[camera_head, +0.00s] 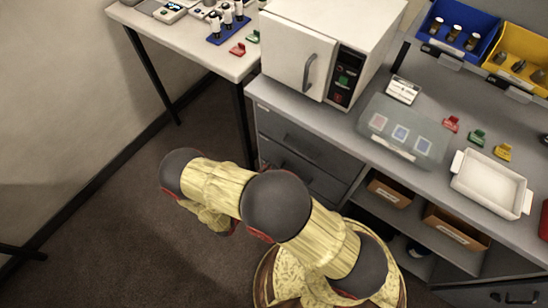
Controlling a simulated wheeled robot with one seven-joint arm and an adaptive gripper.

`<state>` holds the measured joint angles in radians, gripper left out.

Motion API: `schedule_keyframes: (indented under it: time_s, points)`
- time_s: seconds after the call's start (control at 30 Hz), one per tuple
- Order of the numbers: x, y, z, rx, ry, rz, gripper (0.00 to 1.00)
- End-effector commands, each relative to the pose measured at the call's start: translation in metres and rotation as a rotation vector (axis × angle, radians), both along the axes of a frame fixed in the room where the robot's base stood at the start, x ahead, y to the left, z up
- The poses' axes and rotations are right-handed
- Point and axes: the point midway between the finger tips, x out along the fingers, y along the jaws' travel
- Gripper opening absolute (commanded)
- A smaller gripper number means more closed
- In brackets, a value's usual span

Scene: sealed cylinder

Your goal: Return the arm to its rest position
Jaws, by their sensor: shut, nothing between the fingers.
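My arm stretches from the round base at the bottom up and left over the floor, in front of the grey bench (300,150). It has pale yellow links and dark round joints. The far end bends down at the left, and part of a lower link shows beneath the upper one. My gripper cannot be made out; the arm appears to hide it. No object is seen held by the arm.
A white box-shaped device (305,60) with a closed door stands on the bench. A clear-lidded case (402,128), white tray (490,184), blue bin (456,30) and yellow bin (517,55) are to its right. A white table (180,42) stands behind. Floor (110,230) at left is clear.

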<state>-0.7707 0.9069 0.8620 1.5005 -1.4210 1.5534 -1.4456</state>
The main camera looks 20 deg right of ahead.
Motion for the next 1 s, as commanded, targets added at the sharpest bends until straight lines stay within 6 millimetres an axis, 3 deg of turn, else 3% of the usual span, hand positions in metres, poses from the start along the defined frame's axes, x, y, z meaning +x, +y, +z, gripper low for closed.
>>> schedule_keyframes:
  time_s: [0.2, 0.4, 0.87, 1.0]
  points:
    - [-0.020, 0.030, 0.001, 0.000, 0.001, 0.004, 0.00]
    - [-0.029, 0.042, 0.000, 0.001, 0.001, 0.002, 0.00]
    - [-0.031, 0.044, -0.004, 0.065, -0.067, -0.002, 0.00]
    - [-0.051, 0.028, -0.016, 0.183, -0.175, -0.077, 0.00]
